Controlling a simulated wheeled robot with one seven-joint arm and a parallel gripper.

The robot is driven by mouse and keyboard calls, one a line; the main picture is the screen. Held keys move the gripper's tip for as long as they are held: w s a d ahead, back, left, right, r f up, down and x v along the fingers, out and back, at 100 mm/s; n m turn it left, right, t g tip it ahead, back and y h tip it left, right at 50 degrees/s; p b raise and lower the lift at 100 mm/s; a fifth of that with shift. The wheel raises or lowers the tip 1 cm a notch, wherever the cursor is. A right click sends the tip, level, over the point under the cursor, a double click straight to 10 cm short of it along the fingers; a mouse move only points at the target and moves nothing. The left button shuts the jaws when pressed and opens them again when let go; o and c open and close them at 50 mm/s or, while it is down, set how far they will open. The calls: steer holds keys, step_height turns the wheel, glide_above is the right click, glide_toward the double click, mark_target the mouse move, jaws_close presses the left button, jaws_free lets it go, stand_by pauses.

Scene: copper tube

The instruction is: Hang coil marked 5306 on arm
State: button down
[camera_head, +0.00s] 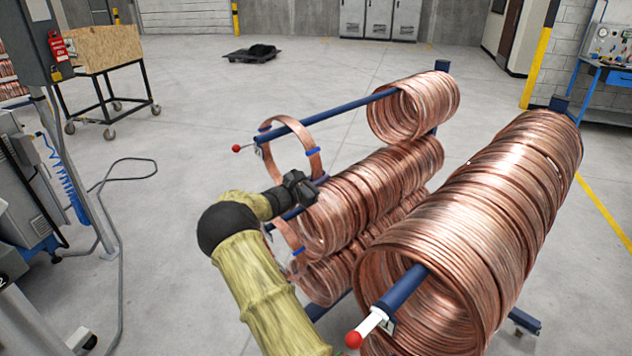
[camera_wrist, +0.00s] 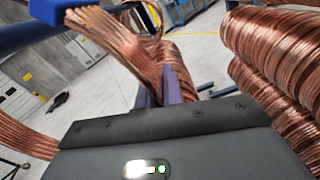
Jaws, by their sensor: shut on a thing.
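A thin copper coil with blue ties (camera_head: 311,143) is by the front end of the upper blue rack arm (camera_head: 345,111), behind its red tip. The arm appears to pass through the coil's upper part; exact contact cannot be told. My gripper (camera_head: 316,181) is shut on the coil's lower right side. In the wrist view the purple fingers (camera_wrist: 165,88) pinch the copper strands (camera_wrist: 140,55), with a blue tie (camera_wrist: 58,10) at upper left. No number is readable on the coil.
A large coil stack (camera_head: 490,220) fills the right arm, its red tip (camera_head: 353,339) jutting forward. Other coils (camera_head: 415,105) sit at the upper arm's back, and more (camera_head: 370,195) on the arm below. Open floor (camera_head: 180,190) lies left. A wheeled cart (camera_head: 100,85) stands far left.

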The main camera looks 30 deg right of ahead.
steer(key=shift+d+f+b, duration=0.1)
steer(key=shift+f+b, duration=0.4)
steer(key=shift+f, duration=0.15)
steer(key=c, duration=1.5)
jaws_free()
steer(key=shift+o, duration=0.2)
steer(key=shift+f, duration=0.15)
steer(key=b+v, duration=0.2)
steer(key=v, duration=1.5)
steer(key=shift+a+b, duration=0.25)
steer(key=shift+b, duration=0.05)
steer(key=shift+s+d, duration=0.1)
